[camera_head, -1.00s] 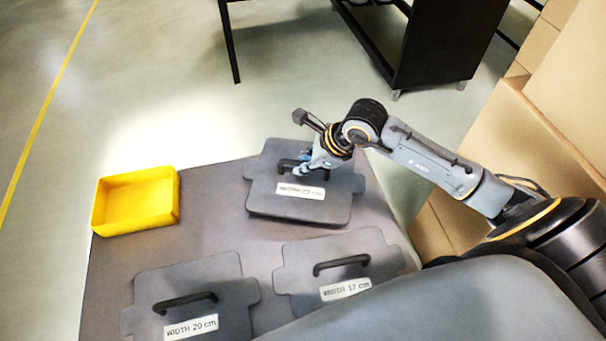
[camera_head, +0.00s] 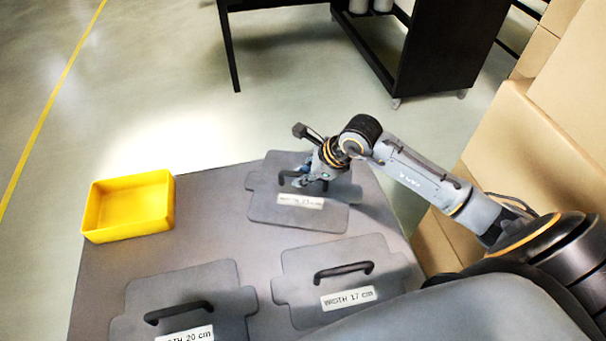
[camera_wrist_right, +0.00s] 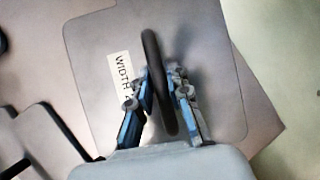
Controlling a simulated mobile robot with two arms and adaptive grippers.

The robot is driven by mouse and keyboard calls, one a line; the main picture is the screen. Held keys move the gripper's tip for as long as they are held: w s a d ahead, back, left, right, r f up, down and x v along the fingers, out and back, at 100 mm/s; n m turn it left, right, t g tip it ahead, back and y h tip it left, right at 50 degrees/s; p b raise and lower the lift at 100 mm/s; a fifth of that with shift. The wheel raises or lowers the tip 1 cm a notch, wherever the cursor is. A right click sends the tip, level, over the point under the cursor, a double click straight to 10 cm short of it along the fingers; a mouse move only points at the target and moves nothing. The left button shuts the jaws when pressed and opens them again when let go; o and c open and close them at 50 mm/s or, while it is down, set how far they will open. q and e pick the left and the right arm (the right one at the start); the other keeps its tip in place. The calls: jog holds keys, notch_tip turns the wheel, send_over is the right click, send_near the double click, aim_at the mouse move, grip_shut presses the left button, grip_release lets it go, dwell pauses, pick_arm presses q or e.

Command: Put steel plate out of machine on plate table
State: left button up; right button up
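A grey steel plate (camera_head: 270,208) with a black handle and a white width label lies on the grey table (camera_head: 235,262) at its far side, and looks flat on it. My right gripper (camera_head: 304,180) is over this plate at its handle. In the right wrist view, my right gripper's blue and grey fingers (camera_wrist_right: 160,85) are on both sides of the handle (camera_wrist_right: 150,50), close against it, and look shut on it. The plate (camera_wrist_right: 215,75) also shows there, its label (camera_wrist_right: 122,75) partly hidden by a finger. My left gripper is not in view.
A plate labelled "WIDTH 17 cm" (camera_head: 300,280) and one labelled "WIDTH 20 cm" (camera_head: 225,290) lie nearer on the table. A yellow bin (camera_head: 128,228) stands at the table's left corner. Cardboard boxes (camera_head: 505,140) stand right, and a black frame (camera_head: 440,50) stands behind.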

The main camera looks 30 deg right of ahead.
jog(key=shift+o, duration=1)
jog(key=shift+r, duration=0.1)
jog(key=b+v, duration=0.1)
jog(key=v, duration=1.1)
jog(key=shift+a, duration=0.1)
